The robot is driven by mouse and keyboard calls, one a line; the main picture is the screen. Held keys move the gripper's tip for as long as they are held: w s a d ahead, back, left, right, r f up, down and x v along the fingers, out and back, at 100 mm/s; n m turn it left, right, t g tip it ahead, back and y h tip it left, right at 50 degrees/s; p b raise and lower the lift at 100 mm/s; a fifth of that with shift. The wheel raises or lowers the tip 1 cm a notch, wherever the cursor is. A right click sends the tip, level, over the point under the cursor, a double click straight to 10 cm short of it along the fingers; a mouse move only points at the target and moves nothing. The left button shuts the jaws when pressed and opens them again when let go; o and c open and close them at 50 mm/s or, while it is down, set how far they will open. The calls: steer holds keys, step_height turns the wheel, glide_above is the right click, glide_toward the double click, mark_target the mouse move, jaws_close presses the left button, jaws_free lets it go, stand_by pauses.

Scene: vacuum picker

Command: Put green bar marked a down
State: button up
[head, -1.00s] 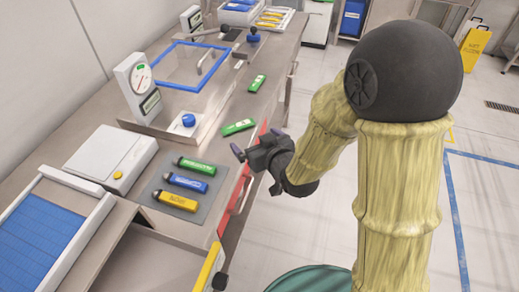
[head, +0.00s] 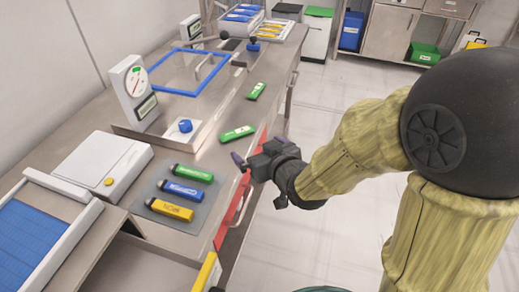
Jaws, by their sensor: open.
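My gripper (head: 257,180) is open and empty at the front edge of the steel bench. One green bar (head: 237,133) lies flat on the bench just behind my gripper, apart from its fingers. A second green bar (head: 256,91) lies farther back, near the bench's right edge. A third green bar (head: 193,173) lies on a grey mat (head: 158,210), above a blue bar (head: 182,191) and a yellow bar (head: 170,209). The markings are too small to read, so I cannot tell which green bar is marked a.
A white scale (head: 102,165) stands left of the mat, and a dial gauge (head: 136,88) stands behind it. Trays of bars (head: 243,13) are at the back.

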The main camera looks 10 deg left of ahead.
stand_by(0.3)
steer(key=d+f+m+g+h, duration=0.1)
steer(key=d+f+m+h, duration=0.15)
steer(key=d, duration=0.55)
steer(key=d+f+m+g+h, duration=0.2)
steer(key=d+h, duration=0.2)
steer(key=d, duration=0.4)
steer(key=s+d+f+m+g+h, duration=0.2)
steer(key=s+d+m+g, duration=0.1)
steer(key=s+d, duration=0.6)
steer(key=shift+d+f+m+g, duration=0.2)
steer(key=shift+d+m+g, duration=0.15)
steer(key=shift+d+g, duration=0.5)
